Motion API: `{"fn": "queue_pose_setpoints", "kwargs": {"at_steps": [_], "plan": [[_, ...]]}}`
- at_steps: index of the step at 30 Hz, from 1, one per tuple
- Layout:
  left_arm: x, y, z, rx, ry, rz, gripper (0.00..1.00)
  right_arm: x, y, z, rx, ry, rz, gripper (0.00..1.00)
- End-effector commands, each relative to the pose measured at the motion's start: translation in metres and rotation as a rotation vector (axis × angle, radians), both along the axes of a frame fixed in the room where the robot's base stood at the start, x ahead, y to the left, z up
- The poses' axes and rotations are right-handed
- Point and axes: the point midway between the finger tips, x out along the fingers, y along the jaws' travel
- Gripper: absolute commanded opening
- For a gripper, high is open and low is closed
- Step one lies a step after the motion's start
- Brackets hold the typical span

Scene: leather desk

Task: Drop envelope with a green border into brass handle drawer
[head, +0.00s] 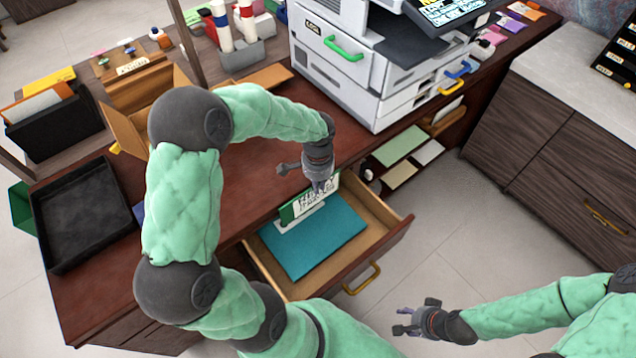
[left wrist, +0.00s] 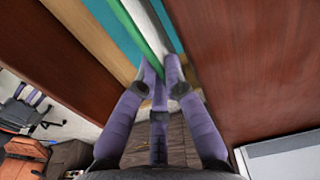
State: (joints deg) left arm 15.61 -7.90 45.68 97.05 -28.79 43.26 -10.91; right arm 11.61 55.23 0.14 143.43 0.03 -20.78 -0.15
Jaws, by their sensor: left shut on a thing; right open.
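The envelope with a green border (head: 300,205) has dark printing on its white face and is held on edge over the open drawer. My left gripper (head: 322,186) is shut on its upper right part. In the left wrist view the purple fingers (left wrist: 164,82) close on its narrow green edge (left wrist: 142,30). The drawer (head: 388,238) is pulled out from the desk, and its brass handle (head: 362,278) is on the front. A flat teal sheet or folder (head: 320,243) lies inside. I cannot tell whether the envelope touches it. My right gripper (head: 418,320) is open and empty, right of the drawer.
A black tray (head: 85,215) and an open cardboard box (head: 130,120) stand on the desk at left. A large white printer (head: 340,65) stands behind the drawer. An open shelf (head: 405,160) with papers is right of it. The floor right of the drawer is clear.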

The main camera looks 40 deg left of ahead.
Motion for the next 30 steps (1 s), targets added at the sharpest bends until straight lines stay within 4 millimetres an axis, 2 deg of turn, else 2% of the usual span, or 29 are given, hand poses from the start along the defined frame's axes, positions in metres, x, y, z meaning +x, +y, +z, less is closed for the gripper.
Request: {"fn": "queue_pose_setpoints", "kwargs": {"at_steps": [1, 3, 4, 13, 17, 20, 30], "plan": [[0.000, 0.000, 0.000, 0.000, 0.000, 0.000, 0.13, 0.000, 0.000, 0.000, 0.000, 0.000, 0.000, 0.45], [0.000, 0.000, 0.000, 0.000, 0.000, 0.000, 0.33, 0.000, 0.000, 0.000, 0.000, 0.000, 0.000, 0.45], [0.000, 0.000, 0.000, 0.000, 0.000, 0.000, 0.38, 0.000, 0.000, 0.000, 0.000, 0.000, 0.000, 0.45], [0.000, 0.000, 0.000, 0.000, 0.000, 0.000, 0.38, 0.000, 0.000, 0.000, 0.000, 0.000, 0.000, 0.45], [0.000, 0.000, 0.007, 0.001, 0.000, 0.000, 0.38, 0.000, 0.000, 0.000, 0.000, 0.000, 0.000, 0.45], [0.001, 0.000, 0.020, 0.001, -0.003, 0.001, 0.38, 0.000, 0.000, 0.000, 0.000, 0.000, 0.000, 0.45], [0.001, 0.000, 0.086, 0.001, -0.004, 0.000, 0.38, 0.000, 0.000, 0.000, 0.000, 0.000, 0.000, 0.45]]}}
